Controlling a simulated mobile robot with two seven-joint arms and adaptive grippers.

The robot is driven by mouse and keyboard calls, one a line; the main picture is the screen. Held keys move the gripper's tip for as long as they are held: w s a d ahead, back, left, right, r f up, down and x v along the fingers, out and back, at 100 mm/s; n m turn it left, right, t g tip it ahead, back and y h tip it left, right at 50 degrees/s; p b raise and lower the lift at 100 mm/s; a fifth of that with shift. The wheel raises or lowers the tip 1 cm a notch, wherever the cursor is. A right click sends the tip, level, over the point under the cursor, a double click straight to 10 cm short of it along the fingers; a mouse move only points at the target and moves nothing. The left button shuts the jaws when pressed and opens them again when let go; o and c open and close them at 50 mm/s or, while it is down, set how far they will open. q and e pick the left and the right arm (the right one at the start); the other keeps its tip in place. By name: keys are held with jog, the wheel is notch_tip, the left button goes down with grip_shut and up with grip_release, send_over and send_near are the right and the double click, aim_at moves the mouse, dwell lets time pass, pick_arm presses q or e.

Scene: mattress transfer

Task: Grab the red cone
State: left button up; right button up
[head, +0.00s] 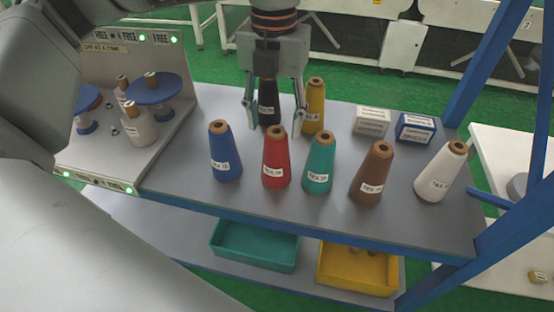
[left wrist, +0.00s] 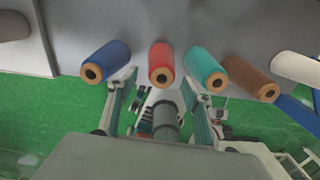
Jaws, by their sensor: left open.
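The red cone (head: 276,157) stands upright in the front row on the grey table, between the blue cone (head: 224,152) and the teal cone (head: 318,163). My left gripper (head: 274,122) points down, open and empty, just above and behind the red cone in the head view. Its fingers appear on either side of the black cone (head: 268,103) behind. In the left wrist view the red cone (left wrist: 161,62) shows between the tips of the open left gripper (left wrist: 158,82); its height gap is hard to tell. My right gripper is not in view.
A brown cone (head: 372,174) and a white cone (head: 441,172) stand to the right, a yellow cone (head: 315,106) behind. Two small boxes sit at the back right. A spool rack (head: 120,60) is at the left. A blue post (head: 492,60) rises at the right.

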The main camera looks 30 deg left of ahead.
aim_at(276, 137)
pick_arm(q)
jog(key=shift+d+f, duration=0.2)
jog(key=shift+f, duration=2.1)
grip_shut()
jog(key=shift+r, duration=0.15)
